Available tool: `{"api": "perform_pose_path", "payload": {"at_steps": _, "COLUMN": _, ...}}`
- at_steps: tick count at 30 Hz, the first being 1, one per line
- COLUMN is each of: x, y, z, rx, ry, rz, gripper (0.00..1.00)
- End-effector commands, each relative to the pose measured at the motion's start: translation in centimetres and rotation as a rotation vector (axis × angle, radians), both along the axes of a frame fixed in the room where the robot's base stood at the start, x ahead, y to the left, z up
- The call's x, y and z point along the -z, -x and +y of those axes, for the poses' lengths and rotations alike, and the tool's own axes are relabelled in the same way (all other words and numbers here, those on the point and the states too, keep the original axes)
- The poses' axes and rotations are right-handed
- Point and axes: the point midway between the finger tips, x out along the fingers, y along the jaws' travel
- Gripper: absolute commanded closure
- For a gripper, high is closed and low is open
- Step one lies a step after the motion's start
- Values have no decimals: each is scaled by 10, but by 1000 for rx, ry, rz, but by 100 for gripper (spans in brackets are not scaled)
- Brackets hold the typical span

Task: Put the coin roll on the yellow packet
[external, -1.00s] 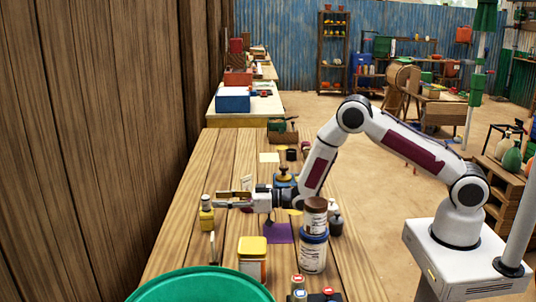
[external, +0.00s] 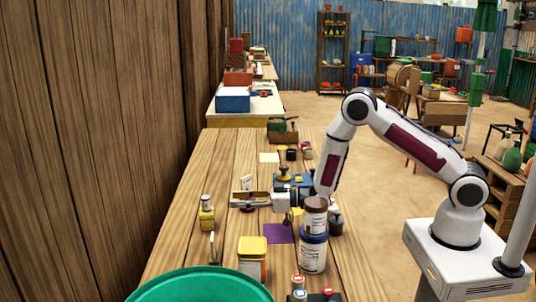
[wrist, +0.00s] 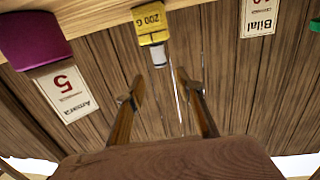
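The yellow packet (external: 207,219), marked "200 G", stands on the wooden table at the left; it is at the top of the wrist view (wrist: 150,22). The coin roll (external: 206,201), a small pale cylinder, stands upright on top of the packet. In the wrist view the coin roll (wrist: 159,54) shows against the packet's end. My gripper (external: 233,200) points left, to the right of the packet and apart from it. In the wrist view its two fingers (wrist: 159,77) are spread, with nothing held between them.
A yellow-lidded jar (external: 252,262) and stacked tubs (external: 313,250) stand nearer the camera. A purple cloth (external: 278,233) lies below my gripper. A green round container (external: 200,287) fills the front edge. A wooden wall (external: 100,130) runs along the left.

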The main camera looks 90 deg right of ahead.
Motion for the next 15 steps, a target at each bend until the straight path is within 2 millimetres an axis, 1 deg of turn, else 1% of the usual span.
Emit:
{"api": "perform_pose_path", "payload": {"at_steps": 10, "x": -1, "y": 0, "z": 0, "rx": 0, "ry": 0, "rz": 0, "gripper": 64}}
{"api": "perform_pose_path", "payload": {"at_steps": 15, "x": -7, "y": -2, "z": 2, "rx": 1, "ry": 5, "rz": 12, "gripper": 64}}
